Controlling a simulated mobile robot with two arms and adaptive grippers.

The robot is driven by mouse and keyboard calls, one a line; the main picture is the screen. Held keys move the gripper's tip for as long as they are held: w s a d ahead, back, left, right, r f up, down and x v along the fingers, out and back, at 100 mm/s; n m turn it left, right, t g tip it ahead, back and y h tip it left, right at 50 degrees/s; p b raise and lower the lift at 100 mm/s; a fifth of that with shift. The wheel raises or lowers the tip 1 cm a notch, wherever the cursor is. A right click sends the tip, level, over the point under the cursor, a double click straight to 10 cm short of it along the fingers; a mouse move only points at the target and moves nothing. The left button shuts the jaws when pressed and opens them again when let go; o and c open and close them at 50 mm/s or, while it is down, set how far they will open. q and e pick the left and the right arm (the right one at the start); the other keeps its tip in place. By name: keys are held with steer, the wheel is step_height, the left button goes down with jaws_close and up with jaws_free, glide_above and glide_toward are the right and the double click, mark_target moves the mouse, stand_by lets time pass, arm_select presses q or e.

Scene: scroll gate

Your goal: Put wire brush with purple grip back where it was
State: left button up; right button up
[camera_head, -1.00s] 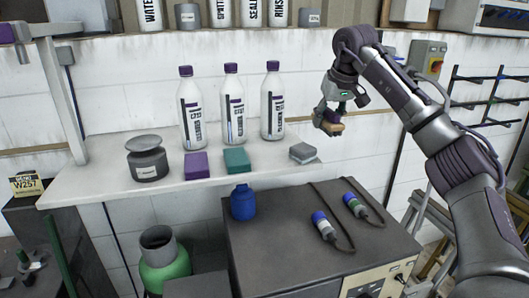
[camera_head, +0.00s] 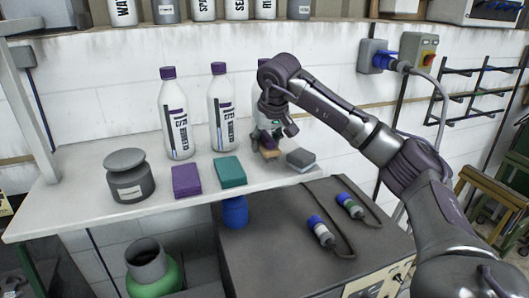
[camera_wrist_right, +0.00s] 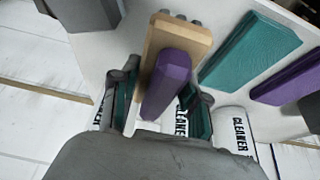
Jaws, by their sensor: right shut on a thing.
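The wire brush (camera_head: 271,154) has a tan block and, in the right wrist view, a purple grip (camera_wrist_right: 167,83). My right gripper (camera_head: 268,143) is shut on the purple grip, with one finger on each side. It holds the brush low over or on the white shelf (camera_head: 150,205), in the gap between the teal block (camera_head: 229,171) and the grey block (camera_head: 301,159). I cannot tell whether the brush touches the shelf. The gripper hides most of the grip in the head view. My left gripper is not in view.
White cleaner bottles with purple caps (camera_head: 177,115) stand behind; the gripper partly hides the rightmost (camera_head: 258,98). A purple block (camera_head: 187,181) and a grey pot (camera_head: 129,178) sit left. Below the shelf is a dark cabinet (camera_head: 280,225) with cabled plugs (camera_head: 321,231).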

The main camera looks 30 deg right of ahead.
mark_target(266, 166)
steer(key=shift+s+a+f+p, duration=0.1)
steer(key=shift+s+f+p, duration=0.1)
steer(key=shift+f+p, duration=0.35)
step_height(266, 166, down, 2)
steer(key=shift+f+p, duration=0.2)
steer(key=shift+p, duration=0.1)
steer(key=shift+f, duration=0.25)
steer(key=o, duration=0.9)
steer(key=shift+f, duration=0.1)
steer(key=shift+o, duration=1)
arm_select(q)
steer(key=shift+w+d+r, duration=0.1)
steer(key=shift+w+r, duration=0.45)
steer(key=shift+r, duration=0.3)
